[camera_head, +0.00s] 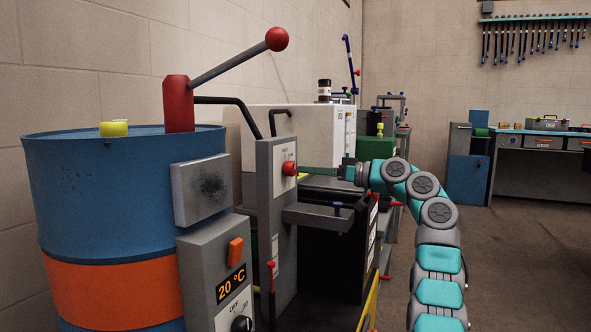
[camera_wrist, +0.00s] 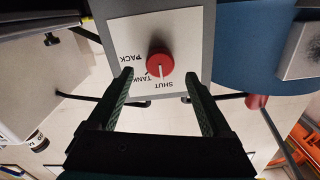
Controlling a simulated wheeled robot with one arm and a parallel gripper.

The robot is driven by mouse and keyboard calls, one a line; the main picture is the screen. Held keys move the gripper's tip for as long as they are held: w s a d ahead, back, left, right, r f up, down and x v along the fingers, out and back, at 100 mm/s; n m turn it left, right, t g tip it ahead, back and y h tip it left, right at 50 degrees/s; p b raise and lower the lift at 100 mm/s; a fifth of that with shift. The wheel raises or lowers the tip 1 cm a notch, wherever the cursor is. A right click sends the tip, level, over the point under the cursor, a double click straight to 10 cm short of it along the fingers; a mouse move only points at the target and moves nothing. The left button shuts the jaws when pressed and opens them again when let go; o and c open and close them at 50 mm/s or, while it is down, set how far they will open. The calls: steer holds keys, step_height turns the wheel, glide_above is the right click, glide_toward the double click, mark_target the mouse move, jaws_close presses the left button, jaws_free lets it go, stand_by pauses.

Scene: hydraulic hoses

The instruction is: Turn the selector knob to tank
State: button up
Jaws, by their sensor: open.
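The selector knob (camera_wrist: 160,62) is red and sits on a white label plate (camera_wrist: 190,28) on a grey panel. The plate reads PACK, TANK and SHUT, seen upside down in the wrist view. The knob's white mark points down in that view, closest to SHUT, with TANK to its left. My gripper (camera_wrist: 159,74) is open, with one finger on each side of the knob and nothing held. Its contact with the knob cannot be told. In the head view the knob (camera_head: 289,168) shows on the grey post, with my gripper (camera_head: 302,170) reaching it from the right.
A blue and orange drum (camera_head: 100,190) with a red-ball lever (camera_head: 240,55) stands at the left. A temperature box (camera_head: 225,275) is in front. A grey shelf (camera_head: 318,217) sticks out below the knob. A workbench (camera_head: 540,150) stands at the back right; open floor lies before it.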

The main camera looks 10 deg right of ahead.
mark_target(295, 169)
steer(key=x, duration=0.4)
steer(key=shift+s+r, duration=0.1)
steer(key=shift+w+a, duration=0.25)
jaws_close()
stand_by(0.4)
